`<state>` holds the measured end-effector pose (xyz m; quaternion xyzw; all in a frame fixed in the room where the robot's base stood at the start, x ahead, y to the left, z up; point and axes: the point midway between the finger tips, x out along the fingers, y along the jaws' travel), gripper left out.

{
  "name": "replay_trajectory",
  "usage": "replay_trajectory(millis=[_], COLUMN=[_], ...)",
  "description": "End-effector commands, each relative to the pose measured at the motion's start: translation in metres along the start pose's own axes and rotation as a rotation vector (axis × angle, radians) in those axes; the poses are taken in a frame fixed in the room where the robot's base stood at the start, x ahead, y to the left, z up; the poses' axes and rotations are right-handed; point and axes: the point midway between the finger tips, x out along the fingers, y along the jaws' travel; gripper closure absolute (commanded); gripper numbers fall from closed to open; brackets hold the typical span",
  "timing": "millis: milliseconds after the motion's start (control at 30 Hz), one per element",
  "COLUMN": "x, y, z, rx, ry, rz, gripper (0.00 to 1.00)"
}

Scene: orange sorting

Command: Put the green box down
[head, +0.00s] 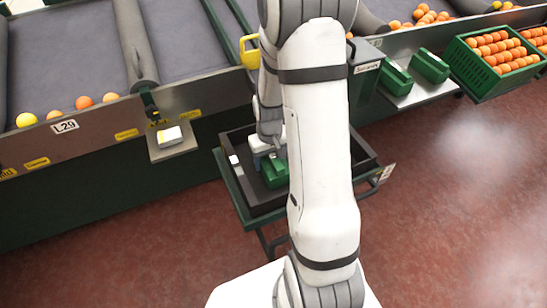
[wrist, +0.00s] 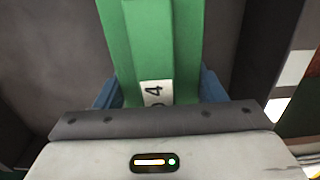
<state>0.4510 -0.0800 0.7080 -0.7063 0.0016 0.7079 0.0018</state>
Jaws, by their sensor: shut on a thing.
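The green box (head: 274,172) is in my gripper, low over or in the black tray (head: 236,162) on a green stand. In the wrist view the green box (wrist: 165,45) runs straight away from my gripper (wrist: 160,92), with blue fingers on both sides of it. A white label with a 4 shows on its near end. In the head view my gripper (head: 264,158) is at the left part of the tray, and my arm hides the tray's middle. I cannot tell whether the box touches the tray's floor.
Two more green boxes (head: 431,66) (head: 396,78) lie on a shelf at the right, beside a green crate (head: 482,84) of oranges. A conveyor (head: 70,50) with several oranges runs behind the tray. A small white device (head: 169,136) sticks out left of the tray. Red floor is clear at right.

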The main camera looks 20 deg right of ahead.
Motion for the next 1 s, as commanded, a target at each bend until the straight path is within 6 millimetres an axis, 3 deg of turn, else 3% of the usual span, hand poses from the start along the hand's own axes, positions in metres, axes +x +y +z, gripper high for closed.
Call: replay_trajectory(millis=[233, 267, 500, 800, 1000], x=[0.003, 0.003, 0.002, -0.001, -0.029], y=[0.000, 0.000, 0.000, -0.001, -0.001], z=[-0.001, 0.000, -0.001, -0.001, -0.002], rx=[0.000, -0.001, -0.001, -0.001, -0.002], ry=[0.002, 0.001, 0.001, 0.002, 0.008], rz=[0.000, 0.000, 0.000, 0.000, 0.002], gripper=[0.68, 0.36, 0.16, 0.15, 0.15])
